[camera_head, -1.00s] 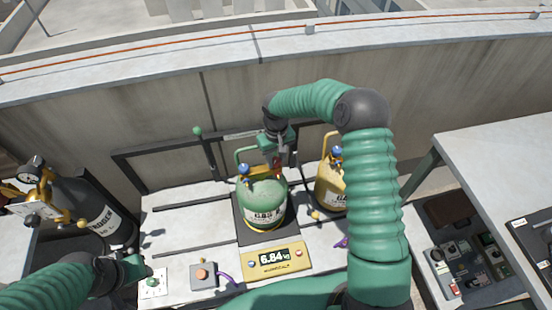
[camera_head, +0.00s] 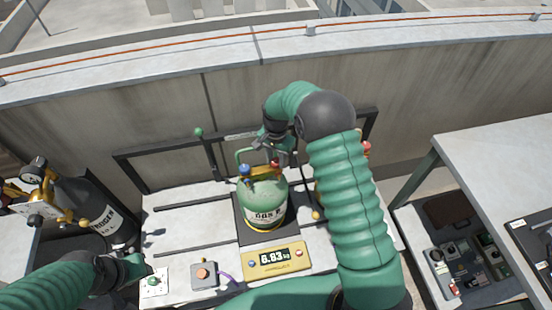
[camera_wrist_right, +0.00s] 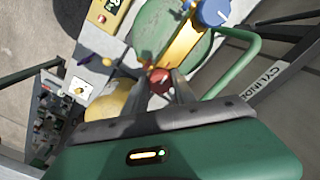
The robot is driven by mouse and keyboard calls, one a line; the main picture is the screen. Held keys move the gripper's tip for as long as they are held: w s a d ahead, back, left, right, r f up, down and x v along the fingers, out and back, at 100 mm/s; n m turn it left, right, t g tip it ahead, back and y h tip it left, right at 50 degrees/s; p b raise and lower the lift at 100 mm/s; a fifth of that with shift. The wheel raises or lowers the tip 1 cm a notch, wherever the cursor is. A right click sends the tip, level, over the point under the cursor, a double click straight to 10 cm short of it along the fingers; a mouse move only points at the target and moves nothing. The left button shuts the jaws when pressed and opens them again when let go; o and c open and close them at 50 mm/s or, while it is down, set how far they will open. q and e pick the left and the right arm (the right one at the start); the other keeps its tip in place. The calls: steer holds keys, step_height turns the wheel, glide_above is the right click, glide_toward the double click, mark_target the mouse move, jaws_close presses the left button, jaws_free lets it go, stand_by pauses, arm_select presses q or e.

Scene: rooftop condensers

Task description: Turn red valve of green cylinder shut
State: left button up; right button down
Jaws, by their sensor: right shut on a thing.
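The green cylinder (camera_head: 262,208) stands upright on a scale in the middle of the bench. It also shows in the right wrist view (camera_wrist_right: 150,22), with a yellow valve bar and a blue knob (camera_wrist_right: 212,12). The red valve (camera_wrist_right: 160,80) sits between the fingertips of my right gripper (camera_wrist_right: 163,84), which is shut on it. In the head view my right gripper (camera_head: 275,158) reaches down over the cylinder top and partly hides the valve. My left gripper (camera_head: 134,268) is at the lower left beside a small white plate; its jaws are unclear.
The scale display (camera_head: 275,258) reads about 6.93 kg. A yellow cylinder (camera_wrist_right: 112,103) stands beside the green one, mostly hidden by my right arm in the head view. A dark gas cylinder (camera_head: 88,212) stands left. A grey button box (camera_head: 204,276) sits in front.

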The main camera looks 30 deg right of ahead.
steer(key=m+p, duration=0.1)
steer(key=m, duration=0.3)
steer(key=shift+w+r+m, duration=0.1)
steer(key=shift+m, duration=0.3)
steer(key=m+p, duration=0.1)
steer(key=m, duration=0.3)
steer(key=m+p, duration=0.1)
steer(key=m, duration=0.4)
steer(key=shift+w+p, duration=0.1)
steer(key=shift+p, duration=0.25)
steer(key=shift+m+p, duration=0.5)
steer(key=shift+m, duration=1.8)
steer(key=c, duration=1.4)
jaws_free()
steer(key=o, duration=0.4)
steer(key=shift+w, duration=0.1)
steer(key=shift+c, duration=0.2)
